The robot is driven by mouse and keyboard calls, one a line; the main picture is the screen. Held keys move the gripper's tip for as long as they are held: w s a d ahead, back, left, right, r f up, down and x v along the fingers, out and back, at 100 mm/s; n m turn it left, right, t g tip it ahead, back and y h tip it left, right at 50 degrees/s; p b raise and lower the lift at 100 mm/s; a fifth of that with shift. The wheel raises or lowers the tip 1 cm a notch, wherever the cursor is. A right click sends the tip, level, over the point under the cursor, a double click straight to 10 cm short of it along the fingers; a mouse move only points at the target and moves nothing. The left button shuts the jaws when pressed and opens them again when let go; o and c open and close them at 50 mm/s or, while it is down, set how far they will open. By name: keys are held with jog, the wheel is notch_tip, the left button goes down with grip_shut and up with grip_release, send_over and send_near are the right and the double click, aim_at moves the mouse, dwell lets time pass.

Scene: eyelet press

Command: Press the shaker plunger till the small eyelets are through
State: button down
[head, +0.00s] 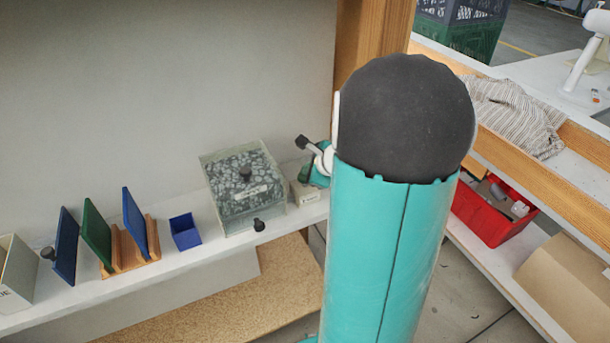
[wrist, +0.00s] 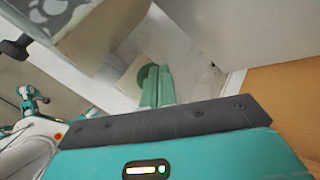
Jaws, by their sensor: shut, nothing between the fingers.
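The shaker is a clear-walled box (head: 217,188) of grey eyelets on the white shelf in the head view. A dark knob (head: 245,173) shows at its top. A black knob (head: 259,225), seemingly the plunger, sticks out low at its front. In the wrist view, a corner of the box (wrist: 95,35) is at upper left, with the black knob (wrist: 15,48) at the left edge. My gripper (wrist: 157,75) has its green fingers together and empty, to the right of the box and apart from the knob. Whether small eyelets have dropped through is hidden.
A small labelled carton (head: 306,193) stands just right of the shaker, close to my gripper. A blue bin (head: 185,232) and panels in a wooden rack (head: 137,257) stand to the left. A wall (head: 165,80) rises behind. The shelf's front edge is clear.

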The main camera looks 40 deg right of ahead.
jog(key=shift+f, duration=1)
dwell(0.8)
jog(key=shift+r, duration=1.65)
jog(key=shift+r, duration=2.55)
